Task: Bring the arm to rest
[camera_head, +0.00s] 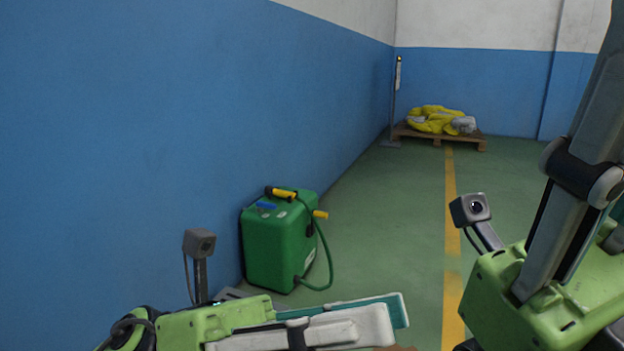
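My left gripper (394,318) lies low in the picture, its pale and teal fingers pointing right. The near finger overlaps the far one, so the gap between them cannot be judged. Nothing clearly shows held in it. My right gripper (570,235) is at the right edge, with its green body low and a long grey finger rising past the top of the picture. Its fingertips are out of view, so I cannot tell whether it is open. Both grippers appear apart from the things on the floor.
A green tank (272,245) with a hose stands by the blue wall (130,130). A wooden pallet (455,139) bearing yellow items (435,119) lies far back, beside a thin post (394,100). A brown piece (395,349) barely shows at the bottom. The middle green floor is clear.

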